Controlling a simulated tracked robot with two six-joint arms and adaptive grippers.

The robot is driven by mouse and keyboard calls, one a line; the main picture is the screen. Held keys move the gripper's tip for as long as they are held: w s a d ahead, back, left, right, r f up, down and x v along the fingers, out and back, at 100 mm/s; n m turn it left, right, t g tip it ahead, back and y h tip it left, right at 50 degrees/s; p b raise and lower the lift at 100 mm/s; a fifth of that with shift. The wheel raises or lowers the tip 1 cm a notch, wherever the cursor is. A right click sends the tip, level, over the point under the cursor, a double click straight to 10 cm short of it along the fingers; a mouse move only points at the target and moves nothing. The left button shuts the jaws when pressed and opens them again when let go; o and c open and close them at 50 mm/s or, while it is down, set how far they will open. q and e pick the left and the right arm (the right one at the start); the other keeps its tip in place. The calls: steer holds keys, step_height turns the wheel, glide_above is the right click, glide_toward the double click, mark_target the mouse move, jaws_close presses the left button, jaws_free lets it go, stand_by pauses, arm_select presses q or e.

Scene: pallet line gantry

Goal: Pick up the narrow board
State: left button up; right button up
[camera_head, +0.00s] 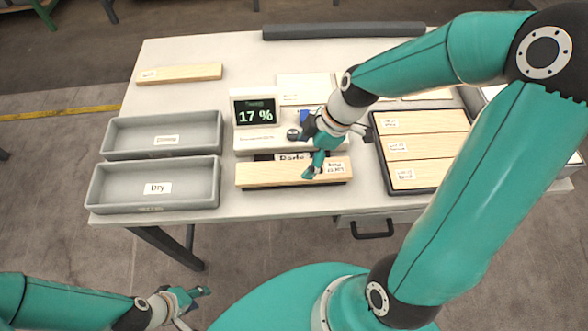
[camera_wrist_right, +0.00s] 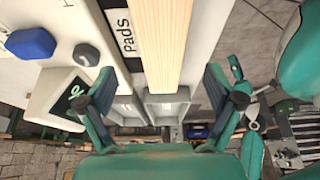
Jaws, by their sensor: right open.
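A long, pale wooden board (camera_head: 270,175) with a white label at its right end lies along the table's front edge, in front of the moisture meter (camera_head: 256,113). My right gripper (camera_head: 304,152) is at the right part of this board. In the right wrist view the board (camera_wrist_right: 160,40) runs between the spread, open fingers (camera_wrist_right: 160,88), with a gap on each side. Another slim labelled board (camera_head: 195,73) lies alone at the table's back left. I cannot tell which is the narrow board. My left gripper (camera_head: 190,300) is low, away from the table, and looks open and empty.
Two grey trays stand at left, a front one labelled "Dry" (camera_head: 105,200) and one behind it (camera_head: 110,138). A dark tray (camera_head: 383,170) with several labelled boards is at right. A dark bar (camera_head: 340,30) lies at the back. The table's back left is mostly clear.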

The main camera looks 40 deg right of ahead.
mark_target(294, 170)
steer(key=shift+p+x, duration=0.5)
steer(key=shift+x, duration=2.4)
steer(key=shift+a, duration=0.1)
steer(key=shift+c, duration=0.2)
steer(key=c, duration=1.4)
steer(key=shift+c, duration=0.2)
steer(key=shift+r, duration=0.2)
